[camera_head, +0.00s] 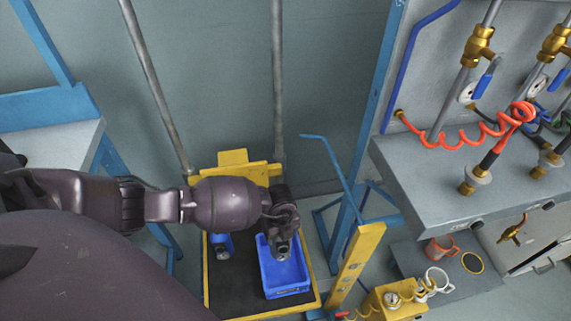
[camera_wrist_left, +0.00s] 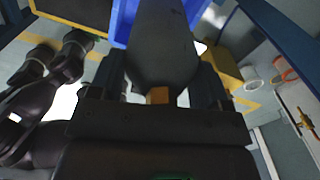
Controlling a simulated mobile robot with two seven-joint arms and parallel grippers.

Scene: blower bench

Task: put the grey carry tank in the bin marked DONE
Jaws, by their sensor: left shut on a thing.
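My left gripper (camera_head: 282,238) reaches in from the left and points down over the blue bin (camera_head: 288,281). In the left wrist view it is shut on the grey tank (camera_wrist_left: 163,45), which lies between the two fingers with a small orange-brown part at its near end. The blue bin also shows behind the tank in the left wrist view (camera_wrist_left: 122,22). The tank is mostly hidden by my arm in the head view, and I cannot tell whether it touches the bin floor. Small marks on the bin's front are too small to read. My right gripper is not in view.
The bin stands on a black platform with a yellow rim (camera_head: 315,303). A blue item (camera_head: 219,242) is beside it to the left, partly hidden by my arm. A yellow post (camera_head: 358,262) and a grey bench (camera_head: 450,195) with a red coiled hose (camera_head: 490,128) stand at right.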

